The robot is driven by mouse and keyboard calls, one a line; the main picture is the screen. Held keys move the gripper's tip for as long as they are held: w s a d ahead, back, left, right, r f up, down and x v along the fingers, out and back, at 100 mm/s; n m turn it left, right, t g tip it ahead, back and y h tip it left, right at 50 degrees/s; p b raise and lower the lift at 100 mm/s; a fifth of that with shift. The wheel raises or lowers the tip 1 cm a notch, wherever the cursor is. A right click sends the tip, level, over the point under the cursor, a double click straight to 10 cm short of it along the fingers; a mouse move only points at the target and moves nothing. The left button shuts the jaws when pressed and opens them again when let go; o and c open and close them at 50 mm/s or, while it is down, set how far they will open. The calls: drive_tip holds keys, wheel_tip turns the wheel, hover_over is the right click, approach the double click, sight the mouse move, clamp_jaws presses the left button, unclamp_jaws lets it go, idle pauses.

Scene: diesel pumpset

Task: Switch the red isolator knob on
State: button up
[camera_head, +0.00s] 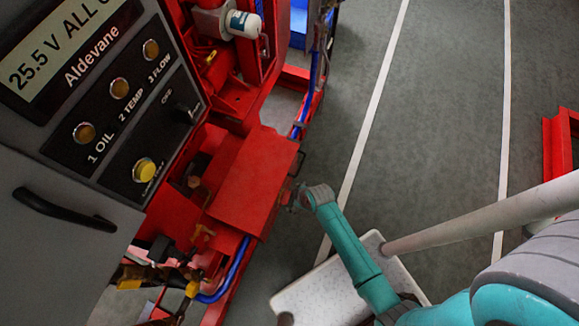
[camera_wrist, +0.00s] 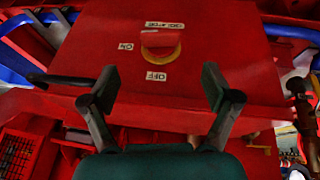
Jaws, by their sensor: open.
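The red isolator knob (camera_wrist: 161,39) sits on a yellow ring on a face of the red box (camera_wrist: 215,45) in the wrist view. A small white label (camera_wrist: 126,46) is left of it, one marked OFF (camera_wrist: 156,76) is below it, and another is above it. The knob's grip looks roughly crosswise in the picture. My gripper (camera_wrist: 158,85) is open and empty, its two dark fingers apart on either side below the knob, not touching it. In the head view my arm's end is at the right side of the red box (camera_head: 258,185); the knob is hidden there.
A grey control panel (camera_head: 115,105) with several round lamps or buttons and a black handle (camera_head: 63,215) stands at the left. Blue pipes (camera_wrist: 290,34) run beside the box. A brass-coloured valve (camera_wrist: 303,110) is at right. Open grey floor (camera_head: 440,110) lies to the right.

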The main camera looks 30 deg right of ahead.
sight(287, 197)
drive_tip(key=x, duration=0.9)
